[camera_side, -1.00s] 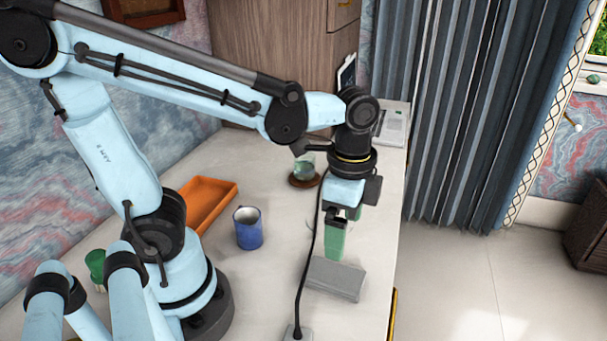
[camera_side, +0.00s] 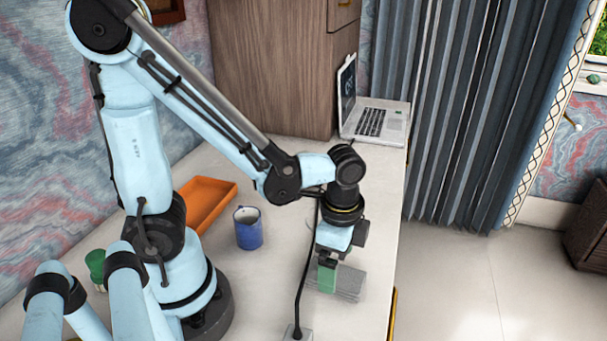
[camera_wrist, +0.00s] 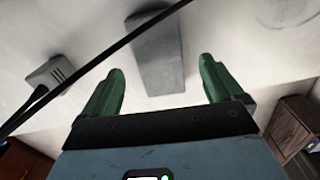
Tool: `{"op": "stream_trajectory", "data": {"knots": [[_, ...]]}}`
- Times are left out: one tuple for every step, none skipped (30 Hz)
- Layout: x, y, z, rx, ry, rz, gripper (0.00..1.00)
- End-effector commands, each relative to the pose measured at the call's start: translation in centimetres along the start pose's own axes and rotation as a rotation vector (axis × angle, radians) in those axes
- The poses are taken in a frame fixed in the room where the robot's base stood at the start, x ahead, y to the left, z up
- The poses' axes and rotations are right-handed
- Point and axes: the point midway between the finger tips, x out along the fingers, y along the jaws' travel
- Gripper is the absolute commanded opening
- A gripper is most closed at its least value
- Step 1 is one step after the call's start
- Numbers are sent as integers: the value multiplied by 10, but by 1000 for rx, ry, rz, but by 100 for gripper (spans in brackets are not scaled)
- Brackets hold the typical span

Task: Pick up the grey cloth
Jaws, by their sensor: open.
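The grey cloth (camera_side: 350,284) lies flat as a folded rectangle on the pale desk, near its right edge. In the wrist view the cloth (camera_wrist: 157,62) shows between my two green fingers, with a black cable crossing in front of its far end. My gripper (camera_side: 327,280) is low over the cloth's left part and hides some of it. I cannot tell whether the fingertips touch the cloth or the desk.
The black cable (camera_side: 303,272) runs up close beside my gripper from a small pale box (camera_side: 297,333). A blue mug (camera_side: 248,230) and an orange tray (camera_side: 206,203) stand to the left. A laptop (camera_side: 372,120) is at the back. The desk's right edge is close by.

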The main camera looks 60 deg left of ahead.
Motion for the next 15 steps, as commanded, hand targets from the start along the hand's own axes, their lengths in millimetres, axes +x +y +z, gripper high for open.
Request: {"op": "stream_trajectory", "data": {"knots": [[5,0,1,0,0,0,94],[8,0,1,0,0,0,94],[12,0,1,0,0,0,94],[15,0,0,0,0,0,94],[17,0,0,0,0,0,94],[20,0,1,0,0,0,94],[21,0,1,0,0,-1,94],[22,0,1,0,0,-1,94],[24,0,1,0,0,-1,94],[25,0,1,0,0,-1,94],[25,0,1,0,0,-1,94],[26,0,1,0,0,-1,94],[26,0,1,0,0,-1,94],[26,0,1,0,0,-1,94],[26,0,1,0,0,-1,94]]}}
